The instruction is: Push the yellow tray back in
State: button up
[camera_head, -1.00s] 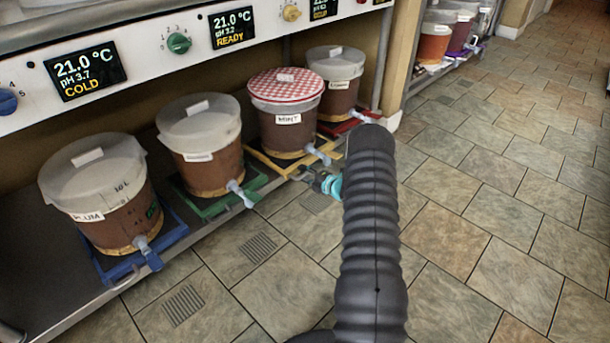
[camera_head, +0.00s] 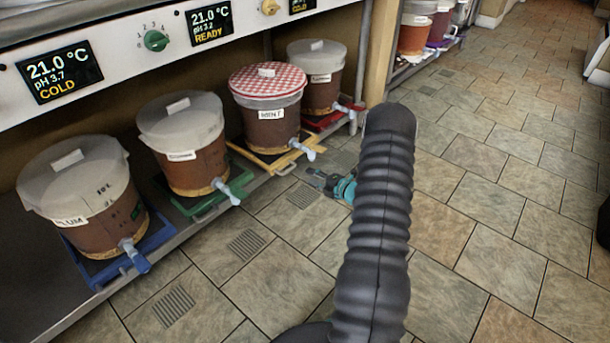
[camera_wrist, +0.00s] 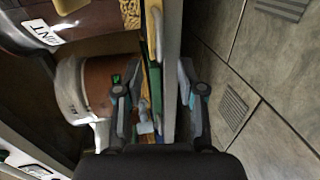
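The yellow tray (camera_head: 267,168) lies on the low shelf under the bucket labelled MINT (camera_head: 271,128), which has a red-checked cover. Its front edge seems to reach the shelf's front edge or slightly past it. The bucket's pale tap points out over the floor. My gripper (camera_head: 318,179) is in front of this tray, just right of the shelf edge and apart from it in the picture. In the wrist view my gripper (camera_wrist: 159,98) has its fingers spread, with the shelf edge showing between them. The fingers hold nothing that I can see.
The green tray (camera_head: 199,208), blue tray (camera_head: 161,240) and red tray (camera_head: 325,123) hold other buckets with protruding taps. A control panel (camera_head: 120,50) runs above. A wooden post (camera_head: 378,50) stands right of the red tray. The tiled floor (camera_head: 490,180) is open to the right.

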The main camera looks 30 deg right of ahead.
jog(key=shift+s+d+r, duration=0.1)
jog(key=shift+s, duration=0.2)
